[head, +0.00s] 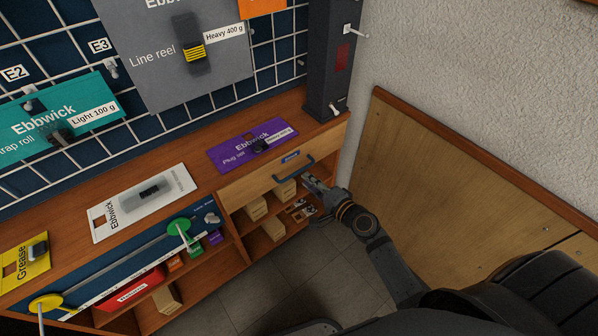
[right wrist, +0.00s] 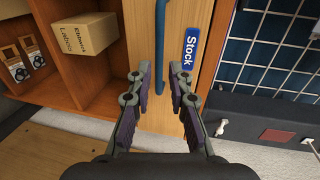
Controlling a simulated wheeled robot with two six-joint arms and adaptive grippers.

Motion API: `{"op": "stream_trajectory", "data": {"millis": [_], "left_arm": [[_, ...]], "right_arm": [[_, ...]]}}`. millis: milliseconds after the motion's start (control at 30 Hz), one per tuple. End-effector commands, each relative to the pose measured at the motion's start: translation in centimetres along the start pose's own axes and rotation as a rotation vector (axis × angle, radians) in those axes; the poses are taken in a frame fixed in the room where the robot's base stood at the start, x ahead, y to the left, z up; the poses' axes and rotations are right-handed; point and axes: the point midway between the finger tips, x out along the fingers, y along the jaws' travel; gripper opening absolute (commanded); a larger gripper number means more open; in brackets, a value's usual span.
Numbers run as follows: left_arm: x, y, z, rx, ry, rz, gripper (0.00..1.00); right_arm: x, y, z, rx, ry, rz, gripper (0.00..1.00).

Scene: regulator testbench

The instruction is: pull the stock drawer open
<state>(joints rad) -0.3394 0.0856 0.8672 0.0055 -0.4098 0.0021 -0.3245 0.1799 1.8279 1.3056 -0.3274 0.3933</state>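The stock drawer (head: 262,178) has a wooden front under the right end of the counter and looks closed, its front about flush with the cabinet. A blue "Stock" label is on it, large in the right wrist view (right wrist: 190,50). Its dark blue bar handle (head: 293,169) also shows in the right wrist view (right wrist: 160,35). My right gripper (head: 308,183) is just in front of the handle. In the right wrist view the fingers (right wrist: 162,70) are open, with the handle lined up between the tips; I see no contact. My left gripper is not in view.
Open shelves below hold cardboard boxes (right wrist: 85,35) and small parts. The counter carries a purple Plug roll card (head: 235,150) and a white card (head: 118,217). A dark post (head: 328,70) and a wood-panelled wall (head: 430,170) stand to the right. Floor in front is clear.

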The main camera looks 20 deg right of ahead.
Motion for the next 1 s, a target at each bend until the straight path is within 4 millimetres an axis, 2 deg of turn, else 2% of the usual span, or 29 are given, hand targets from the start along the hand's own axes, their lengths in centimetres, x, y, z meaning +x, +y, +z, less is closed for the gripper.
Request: {"op": "stream_trajectory", "data": {"millis": [100,333,667,833,1000], "left_arm": [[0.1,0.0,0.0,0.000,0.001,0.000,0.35],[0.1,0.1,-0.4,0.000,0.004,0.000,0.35],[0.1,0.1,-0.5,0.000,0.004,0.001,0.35],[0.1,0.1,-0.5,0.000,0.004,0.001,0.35],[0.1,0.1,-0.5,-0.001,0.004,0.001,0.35]], "right_arm": [[2.8,-0.1,0.0,0.003,0.000,-0.002,0.19],[6.1,0.1,0.0,0.001,0.000,0.000,0.19],[6.7,0.1,0.0,-0.001,0.000,0.002,0.19],[6.7,0.1,0.0,-0.001,0.000,0.001,0.00],[6.7,0.1,0.0,-0.001,0.000,0.002,0.00]]}}
